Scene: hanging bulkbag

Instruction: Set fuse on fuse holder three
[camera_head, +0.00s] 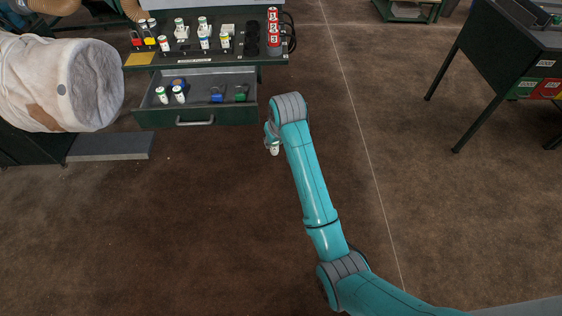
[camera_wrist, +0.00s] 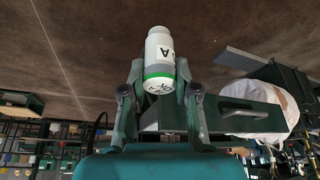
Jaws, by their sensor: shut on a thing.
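My gripper (camera_head: 272,138) is shut on a white fuse with a green band (camera_wrist: 160,50). In the head view the fuse (camera_head: 275,150) hangs below the gripper, out over the floor and to the right of the open drawer. In the wrist view dark lettering shows on the fuse, and it sits between the two fingers (camera_wrist: 160,85). Several fuses (camera_head: 205,43) stand on the dark bench (camera_head: 110,62). A red stack (camera_head: 273,30) marked 1, 2, 3 stands at the bench's right end. I cannot tell which holder is number three.
A large cloth bag (camera_head: 60,80) hangs at the left. A dark table (camera_head: 510,50) stands at the right. The floor between is clear.

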